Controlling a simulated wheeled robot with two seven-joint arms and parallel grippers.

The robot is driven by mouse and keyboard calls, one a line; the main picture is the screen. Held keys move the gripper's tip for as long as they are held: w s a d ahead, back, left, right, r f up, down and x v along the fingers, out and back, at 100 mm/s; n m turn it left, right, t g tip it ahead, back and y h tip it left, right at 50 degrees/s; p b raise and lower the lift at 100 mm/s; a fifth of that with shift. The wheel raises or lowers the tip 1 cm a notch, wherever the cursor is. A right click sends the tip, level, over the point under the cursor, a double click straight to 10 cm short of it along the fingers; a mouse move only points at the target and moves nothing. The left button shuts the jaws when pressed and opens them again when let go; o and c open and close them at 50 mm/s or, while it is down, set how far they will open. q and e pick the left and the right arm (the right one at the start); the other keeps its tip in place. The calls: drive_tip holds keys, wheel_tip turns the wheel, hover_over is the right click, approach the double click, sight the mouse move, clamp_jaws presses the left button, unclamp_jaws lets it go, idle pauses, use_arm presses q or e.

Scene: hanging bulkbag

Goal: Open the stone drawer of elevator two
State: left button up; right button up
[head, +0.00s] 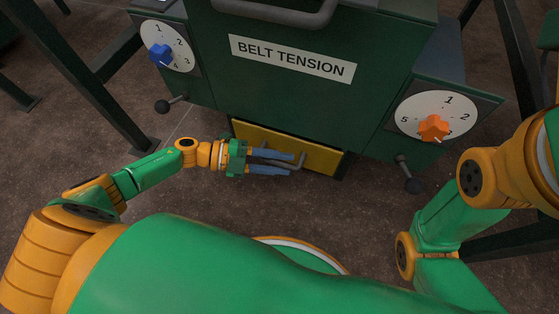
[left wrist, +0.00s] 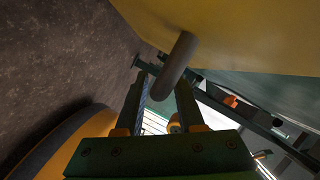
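The yellow drawer (head: 322,158) sits low under the green BELT TENSION housing, and its front looks closed. Its grey bar handle (head: 301,160) is on the front face. My left gripper (head: 291,162) is at this handle, with its two blue-grey fingers apart. In the left wrist view the handle (left wrist: 175,66) stands out from the yellow drawer front (left wrist: 235,30) and lies at the fingertips (left wrist: 165,85), in line with the gap between them. Whether the fingers touch it cannot be told. My right arm shows at the right of the head view, but its gripper is out of frame.
The green housing (head: 290,95) carries a blue-knob dial (head: 166,48) on the left and an orange-knob dial (head: 437,118) on the right. Black ball levers (head: 163,106) (head: 414,185) stick out below the dials. Dark frame legs stand at both sides. Brown floor before the drawer is clear.

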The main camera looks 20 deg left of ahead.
use_arm(q)
clamp_jaws()
idle(1.2)
